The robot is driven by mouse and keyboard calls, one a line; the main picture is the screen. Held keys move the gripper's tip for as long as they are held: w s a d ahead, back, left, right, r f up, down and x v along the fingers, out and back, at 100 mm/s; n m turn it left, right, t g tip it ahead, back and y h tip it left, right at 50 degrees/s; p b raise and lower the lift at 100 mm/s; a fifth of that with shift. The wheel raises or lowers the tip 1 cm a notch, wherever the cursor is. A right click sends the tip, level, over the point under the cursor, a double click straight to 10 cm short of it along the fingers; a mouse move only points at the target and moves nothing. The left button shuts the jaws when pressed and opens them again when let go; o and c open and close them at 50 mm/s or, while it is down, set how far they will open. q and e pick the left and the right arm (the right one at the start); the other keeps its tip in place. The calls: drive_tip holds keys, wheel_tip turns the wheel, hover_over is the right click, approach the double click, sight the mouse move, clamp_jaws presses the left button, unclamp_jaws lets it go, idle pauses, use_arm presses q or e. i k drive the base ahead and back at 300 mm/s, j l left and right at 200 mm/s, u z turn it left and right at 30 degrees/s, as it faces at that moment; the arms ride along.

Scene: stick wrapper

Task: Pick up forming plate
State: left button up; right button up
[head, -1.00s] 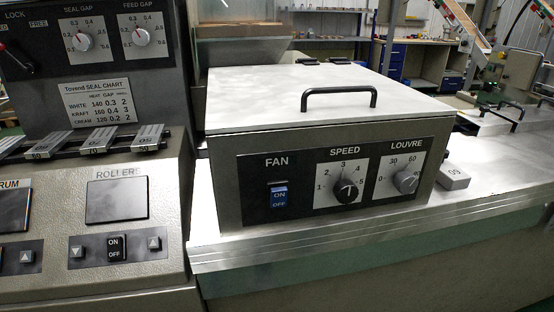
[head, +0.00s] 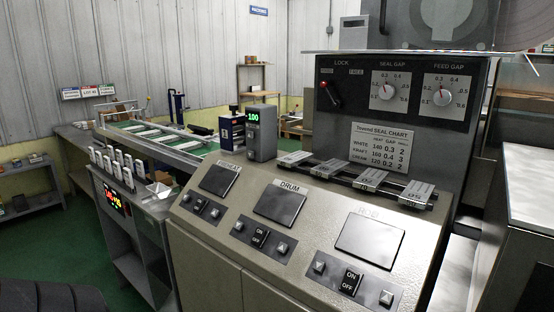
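Several small metal plates with numbers (head: 370,179) lie in a row on a dark rack along the back of the sloped control panel. They may be the forming plates, but no label says so. The rightmost plate (head: 414,193) appears to be marked 50. The others read less clearly. Neither of my grippers is in view.
The grey console (head: 215,240) fills the middle, with dark screens and buttons below the rack. The seal chart panel (head: 380,143) stands behind it. A grey unit with a green display (head: 262,132) stands left of the rack. A conveyor (head: 150,135) runs behind left.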

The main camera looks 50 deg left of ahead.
sight(292, 160)
drive_tip(key=u, duration=1.4)
drive_tip(key=i+j, duration=0.1)
drive_tip(key=j, duration=0.65)
drive_tip(key=i+j, duration=0.15)
drive_tip(key=j, duration=0.25)
